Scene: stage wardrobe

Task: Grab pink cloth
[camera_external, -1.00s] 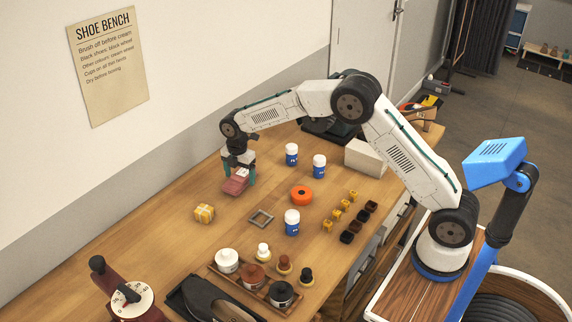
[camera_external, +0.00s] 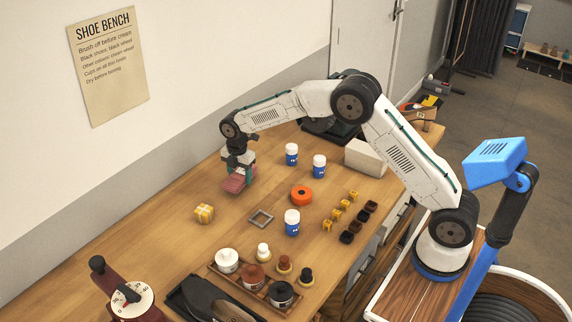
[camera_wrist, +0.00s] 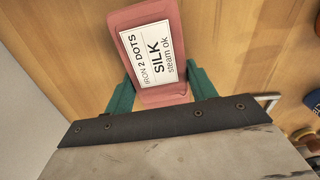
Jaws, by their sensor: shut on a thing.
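The pink cloth (camera_external: 233,184) is a folded, flat pink bundle at the bench's far left part, below my wrist. In the wrist view the cloth (camera_wrist: 159,98) carries a white label reading "IRON 2 DOTS, SILK, steam ok". My gripper (camera_external: 240,177) has its green fingers on both sides of the cloth, shut on it. The fingers (camera_wrist: 160,84) grip its near end in the wrist view. I cannot tell for sure whether the cloth is clear of the bench top.
A yellow wrapped block (camera_external: 204,213), a grey square frame (camera_external: 261,218) and an orange round thing (camera_external: 301,195) are near. Blue-and-white jars (camera_external: 291,154) stand to the right. A tray of pots (camera_external: 256,293) and a dial device (camera_external: 127,301) are in front. The wall is behind.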

